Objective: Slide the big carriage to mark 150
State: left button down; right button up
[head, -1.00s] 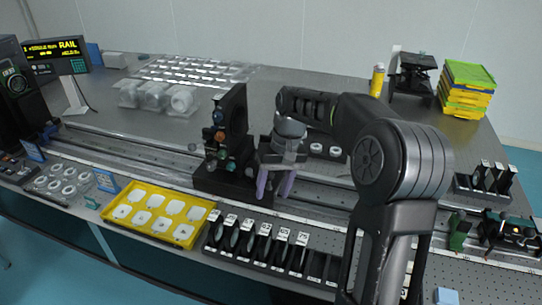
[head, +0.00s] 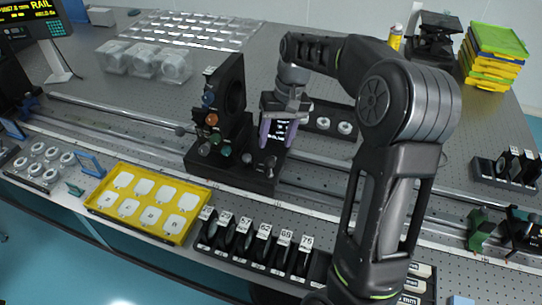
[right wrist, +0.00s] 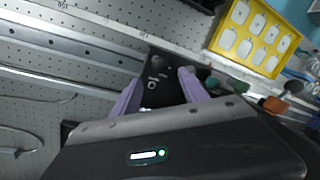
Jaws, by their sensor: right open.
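The big carriage (head: 222,168) is a black block with a tall upright plate and several coloured knobs. It sits on the long metal rail (head: 130,123) left of the picture's middle in the head view. My right gripper (head: 268,142) is open, its two purple fingers pointing down over the right part of the carriage base. In the right wrist view the open fingers (right wrist: 160,92) stand either side of the dark base (right wrist: 165,80); I cannot tell whether they touch it. The scale marks along the rail are too small to read. My left gripper is not in view.
A yellow tray (head: 100,203) of white pieces and a black rack (head: 222,253) of numbered plates stand in front of the rail. A green part (head: 478,232) is at the right. Clear plastic boxes (head: 145,62) and a display (head: 28,27) are behind.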

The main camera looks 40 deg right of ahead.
aim_at(271, 158)
jog(key=f, duration=0.2)
jog(key=a+f, duration=0.1)
jog(key=f, duration=0.2)
jog(key=f+p, duration=0.1)
jog(key=f, duration=0.1)
jog(key=shift+w+a+f, duration=0.15)
jog(key=shift+w+f, duration=0.05)
jog(key=shift+w, duration=0.05)
jog(key=shift+c, duration=0.3)
grip_shut()
dwell(0.9)
